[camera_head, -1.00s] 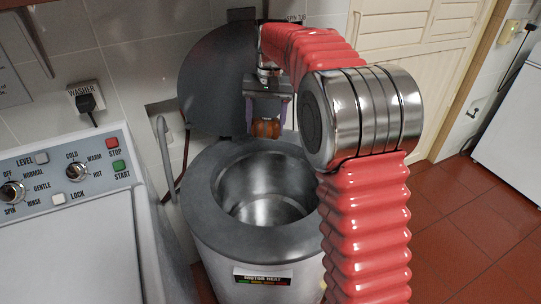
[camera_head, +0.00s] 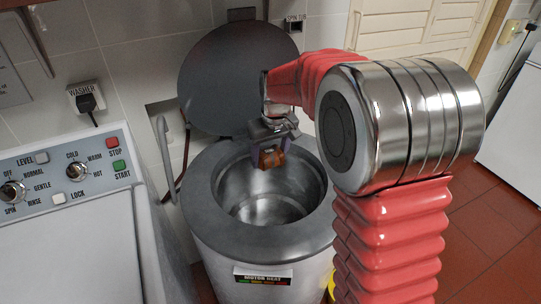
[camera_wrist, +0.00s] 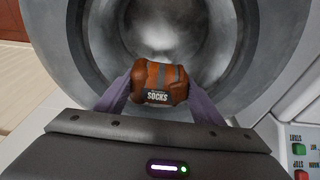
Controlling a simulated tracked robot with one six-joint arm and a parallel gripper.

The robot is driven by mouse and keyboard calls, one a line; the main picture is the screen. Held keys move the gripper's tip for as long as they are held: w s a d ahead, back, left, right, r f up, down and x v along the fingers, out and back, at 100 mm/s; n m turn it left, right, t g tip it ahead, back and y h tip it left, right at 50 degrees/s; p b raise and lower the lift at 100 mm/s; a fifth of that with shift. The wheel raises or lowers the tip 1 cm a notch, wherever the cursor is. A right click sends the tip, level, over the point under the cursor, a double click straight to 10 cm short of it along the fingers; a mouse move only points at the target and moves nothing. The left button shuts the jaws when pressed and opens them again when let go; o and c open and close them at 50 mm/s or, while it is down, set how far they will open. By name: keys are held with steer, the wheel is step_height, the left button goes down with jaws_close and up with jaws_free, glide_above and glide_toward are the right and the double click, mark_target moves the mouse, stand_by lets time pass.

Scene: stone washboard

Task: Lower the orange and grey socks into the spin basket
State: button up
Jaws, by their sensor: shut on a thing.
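The orange and grey socks (camera_head: 271,159) are a small rolled bundle held between the fingers of my gripper (camera_head: 270,152). In the head view they hang over the back part of the spin basket's opening. I cannot tell whether they are below its rim. The spin basket (camera_head: 245,190) is a metal drum inside a round grey tub, with its round lid raised behind. In the wrist view the socks (camera_wrist: 160,80) show a "SOCKS" label, with my gripper's purple fingers (camera_wrist: 160,98) on both sides and the basket wall (camera_wrist: 205,30) beyond.
The washer (camera_head: 75,190) with knobs and START and STOP buttons stands on the left. The raised lid (camera_head: 225,80) is close behind my gripper. A grey hose (camera_head: 165,155) hooks up at the tub's left. A little yellow thing (camera_head: 331,285) shows at the tub's lower right.

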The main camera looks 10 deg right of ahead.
steer(key=shift+f, duration=0.1)
steer(key=shift+f, duration=15.9)
steer(key=o, duration=1.3)
steer(key=shift+s+d+r, duration=0.1)
steer(key=shift+s+r, duration=0.35)
steer(key=shift+r, duration=1.8)
steer(key=shift+s+d+r, duration=0.1)
steer(key=shift+s+r, duration=0.3)
steer(key=shift+r, duration=1.8)
steer(key=shift+s+d+r, duration=0.1)
steer(key=shift+s+r, duration=0.35)
steer(key=shift+r, duration=1.8)
